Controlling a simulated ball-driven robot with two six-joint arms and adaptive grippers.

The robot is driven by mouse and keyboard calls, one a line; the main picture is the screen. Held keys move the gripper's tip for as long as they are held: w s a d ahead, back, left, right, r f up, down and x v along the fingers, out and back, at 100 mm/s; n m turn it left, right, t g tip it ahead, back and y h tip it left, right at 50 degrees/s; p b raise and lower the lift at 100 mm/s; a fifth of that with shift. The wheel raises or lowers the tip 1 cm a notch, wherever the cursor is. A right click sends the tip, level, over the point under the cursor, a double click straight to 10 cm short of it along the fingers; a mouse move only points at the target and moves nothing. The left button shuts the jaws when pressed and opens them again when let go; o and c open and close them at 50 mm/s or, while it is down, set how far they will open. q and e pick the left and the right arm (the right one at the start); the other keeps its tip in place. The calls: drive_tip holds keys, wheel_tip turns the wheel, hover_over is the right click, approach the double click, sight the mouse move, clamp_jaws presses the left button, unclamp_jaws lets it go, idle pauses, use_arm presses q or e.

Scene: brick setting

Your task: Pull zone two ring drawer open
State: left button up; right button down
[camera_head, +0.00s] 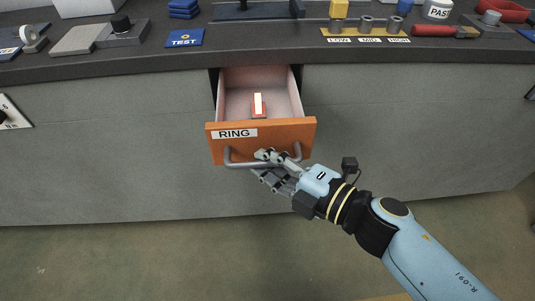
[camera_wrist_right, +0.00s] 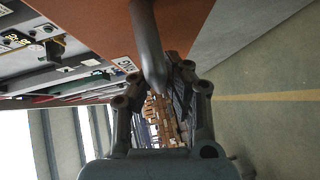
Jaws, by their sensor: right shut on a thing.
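The ring drawer (camera_head: 265,135) has an orange front with a white RING label (camera_head: 234,133) and stands open from the grey counter, its pale interior showing. A small red block with a bright top (camera_head: 258,104) lies inside it. A grey bar handle (camera_head: 240,164) runs along the drawer front. My right gripper (camera_head: 268,165) is at the right part of this handle and shut on it. In the right wrist view the handle (camera_wrist_right: 147,40) passes down between the fingers, beside the orange front (camera_wrist_right: 185,20). My left gripper is not in view.
The counter top above holds a blue TEST sign (camera_head: 184,38), a yellow strip marked LOW, MID and HIGH (camera_head: 368,38) with several pegs, a red-handled tool (camera_head: 434,31) and a PASS container (camera_head: 438,10). The floor in front is clear.

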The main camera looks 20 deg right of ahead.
drive_tip(key=shift+w+r, duration=0.1)
drive_tip(key=shift+r, duration=0.1)
drive_tip(key=c, duration=1.5)
unclamp_jaws()
drive_tip(key=shift+o, duration=0.8)
drive_tip(key=shift+f, duration=0.1)
drive_tip(key=v, duration=1.2)
